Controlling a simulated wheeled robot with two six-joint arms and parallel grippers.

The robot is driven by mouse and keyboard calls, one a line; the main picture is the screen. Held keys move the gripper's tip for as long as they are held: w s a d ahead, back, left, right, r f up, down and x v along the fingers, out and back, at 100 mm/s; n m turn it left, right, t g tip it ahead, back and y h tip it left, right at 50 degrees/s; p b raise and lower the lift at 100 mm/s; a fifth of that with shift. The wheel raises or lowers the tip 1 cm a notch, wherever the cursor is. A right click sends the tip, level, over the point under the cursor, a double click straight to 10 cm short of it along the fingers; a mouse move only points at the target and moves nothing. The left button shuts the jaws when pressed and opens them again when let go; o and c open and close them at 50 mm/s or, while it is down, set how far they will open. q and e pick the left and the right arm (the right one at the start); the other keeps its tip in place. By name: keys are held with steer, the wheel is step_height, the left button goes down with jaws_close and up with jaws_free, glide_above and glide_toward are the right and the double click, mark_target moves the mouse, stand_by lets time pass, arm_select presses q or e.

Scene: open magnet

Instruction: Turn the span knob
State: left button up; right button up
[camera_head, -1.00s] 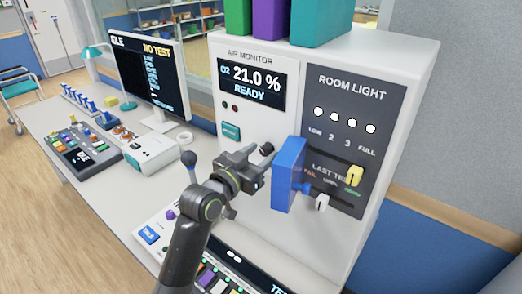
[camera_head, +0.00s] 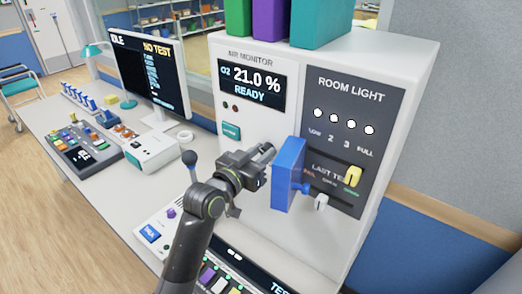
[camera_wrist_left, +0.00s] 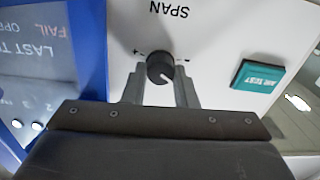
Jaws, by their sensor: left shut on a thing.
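The span knob (camera_wrist_left: 159,68) is a round black knob with a white pointer line on the white air monitor front (camera_head: 240,190). In the left wrist view the SPAN label is upside down, and minus and plus marks flank the knob. My left gripper (camera_head: 268,153) reaches the monitor front from the lower left. In the left wrist view its two grey fingers (camera_wrist_left: 160,84) stand on either side of the knob, shut on it. In the head view the gripper hides the knob. My right gripper is not in view.
A blue upright plate (camera_head: 288,175) juts from the monitor close to the right of my left gripper. A green-blue AIR TEST button (camera_wrist_left: 257,76) sits near the knob. The ROOM LIGHT panel (camera_head: 345,95) is further right. A control console (camera_head: 152,235) lies below my arm.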

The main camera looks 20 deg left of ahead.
arm_select(q)
steer(key=shift+n, duration=0.5)
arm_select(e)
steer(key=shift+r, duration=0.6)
arm_select(q)
steer(key=o, duration=1)
steer(key=shift+s+a+f, duration=0.1)
steer(key=shift+s+a, duration=0.15)
steer(key=shift+s, duration=0.3)
steer(key=shift+b+v, duration=0.35)
steer(key=shift+v, duration=7.8)
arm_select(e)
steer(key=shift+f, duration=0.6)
